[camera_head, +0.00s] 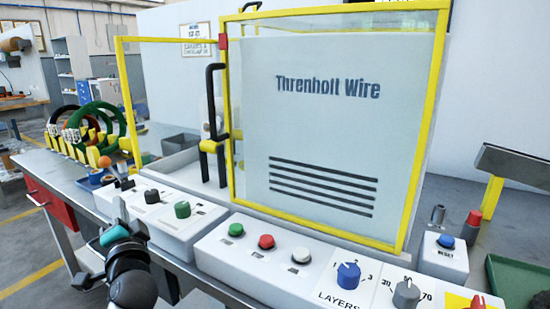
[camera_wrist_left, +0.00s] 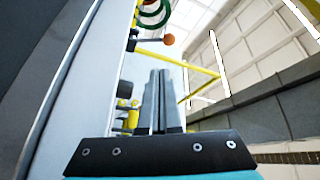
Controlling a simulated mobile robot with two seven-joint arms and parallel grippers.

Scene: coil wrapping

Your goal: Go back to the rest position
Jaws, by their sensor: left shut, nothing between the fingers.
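My left gripper (camera_head: 121,212) is low at the left in the head view, in front of the control boxes along the bench edge. In the left wrist view its two fingers (camera_wrist_left: 158,100) lie together, shut and empty. It appears apart from the panels, though its exact gap to the nearest control box is hard to judge. My right gripper is in neither view.
A machine with a yellow-framed clear door (camera_head: 330,130) marked Threnholt Wire stands behind a button panel (camera_head: 265,262). A blue reset button (camera_head: 446,242) is at the right. Coils (camera_head: 98,125) hang on a yellow rack at the left. Open floor (camera_head: 25,235) shows left of the bench.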

